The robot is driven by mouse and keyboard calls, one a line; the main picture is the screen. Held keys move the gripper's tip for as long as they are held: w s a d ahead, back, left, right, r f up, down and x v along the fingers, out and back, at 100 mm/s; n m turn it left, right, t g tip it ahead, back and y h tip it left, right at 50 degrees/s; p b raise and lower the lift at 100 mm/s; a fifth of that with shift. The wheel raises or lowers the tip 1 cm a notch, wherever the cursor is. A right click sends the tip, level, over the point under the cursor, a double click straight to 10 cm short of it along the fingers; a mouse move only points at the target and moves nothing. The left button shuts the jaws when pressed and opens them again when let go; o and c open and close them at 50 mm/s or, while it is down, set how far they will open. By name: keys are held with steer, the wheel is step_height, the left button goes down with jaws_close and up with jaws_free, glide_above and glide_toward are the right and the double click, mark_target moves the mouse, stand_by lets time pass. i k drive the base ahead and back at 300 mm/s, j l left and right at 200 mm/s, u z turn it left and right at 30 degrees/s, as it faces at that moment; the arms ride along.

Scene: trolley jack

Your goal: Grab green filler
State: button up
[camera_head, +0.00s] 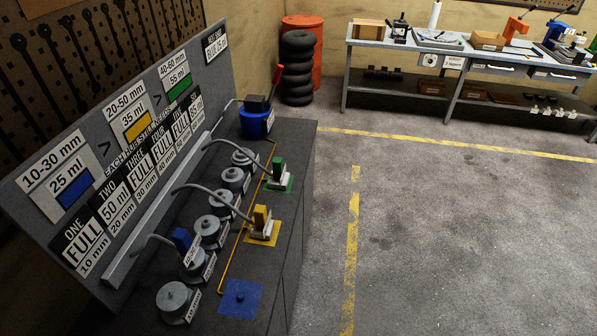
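The green filler (278,169) stands upright on a green square pad (288,187) near the right edge of the dark bench. It has a green upper part and a pale lower body. A grey hose (236,145) runs towards it from the board side. My gripper is not in view.
A yellow filler (262,217) stands on a yellow pad. A blue filler (182,239) is at a grey round canister; the blue pad (241,299) holds no filler. Several grey canisters (233,179) line the bench. A blue container (257,123) stands behind. Floor to the right is clear.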

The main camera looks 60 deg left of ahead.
mark_target(279, 178)
steer(key=i+u, duration=0.4)
steer(key=i+l+u, duration=0.2)
steer(key=i+u, duration=0.15)
steer(key=i, duration=0.15)
steer(key=i+j+u, duration=0.15)
steer(key=i+u, duration=0.5)
steer(key=u, duration=0.15)
steer(key=i+u, duration=0.4)
steer(key=i+l+u, duration=0.15)
steer(key=u, duration=0.25)
steer(key=i+j+u, duration=0.3)
steer(key=i, duration=0.15)
steer(key=i+u, duration=0.35)
steer(key=i+l, duration=0.05)
steer(key=i, duration=0.05)
